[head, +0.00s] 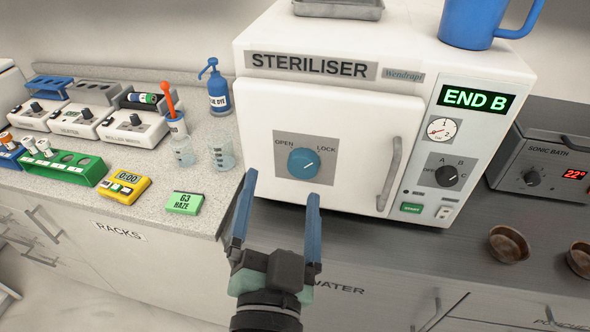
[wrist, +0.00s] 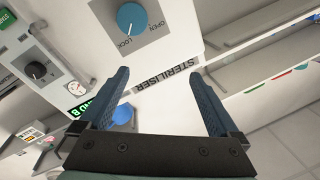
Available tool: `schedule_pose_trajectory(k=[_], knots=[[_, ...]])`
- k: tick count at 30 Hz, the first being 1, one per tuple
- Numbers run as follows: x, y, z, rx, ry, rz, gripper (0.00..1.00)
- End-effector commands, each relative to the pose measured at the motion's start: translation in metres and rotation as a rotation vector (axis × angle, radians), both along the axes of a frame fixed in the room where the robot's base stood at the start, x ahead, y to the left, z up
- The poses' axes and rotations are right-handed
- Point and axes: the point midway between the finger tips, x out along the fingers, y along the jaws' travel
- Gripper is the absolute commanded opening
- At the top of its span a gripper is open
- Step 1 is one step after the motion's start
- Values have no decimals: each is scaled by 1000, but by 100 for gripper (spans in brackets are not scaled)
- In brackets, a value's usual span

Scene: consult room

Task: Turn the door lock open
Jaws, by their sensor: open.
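The door lock is a round blue knob (head: 303,162) on a grey plate (head: 326,144) marked OPEN at left and LOCK at right. Its white pointer line aims up and right, toward LOCK. The plate sits on the white steriliser door (head: 360,115), which looks closed, with a grey vertical handle (head: 390,173) at its right. My gripper (head: 280,184) is open and empty, in front of and below the knob, not touching it. In the wrist view the knob (wrist: 132,18) is at the top, beyond the open blue fingers (wrist: 160,74).
The steriliser display (head: 476,99) reads END B. A dial (head: 446,176) and green start button (head: 411,208) are right of the door. A blue mug (head: 485,22) and grey tray (head: 338,8) stand on top. Left counter holds a green G3 HAZE box (head: 184,203), beakers (head: 221,154) and racks.

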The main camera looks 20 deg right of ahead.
Motion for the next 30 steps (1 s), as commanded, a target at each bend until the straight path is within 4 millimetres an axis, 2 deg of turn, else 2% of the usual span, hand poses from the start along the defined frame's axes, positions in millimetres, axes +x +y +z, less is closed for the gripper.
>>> schedule_pose_trajectory(k=[1, 3, 6, 10, 14, 24, 30], knots=[[-8, -2, -24, 35, 27, -18, 97], [-16, -3, -43, 71, 46, -35, 97], [-22, -3, -56, 102, 58, -49, 97], [-18, -6, -59, 113, 59, -53, 97], [-3, -14, -56, 111, 58, -54, 97], [54, -47, -56, 111, 59, -54, 97], [78, -60, -58, 112, 59, -53, 97]])
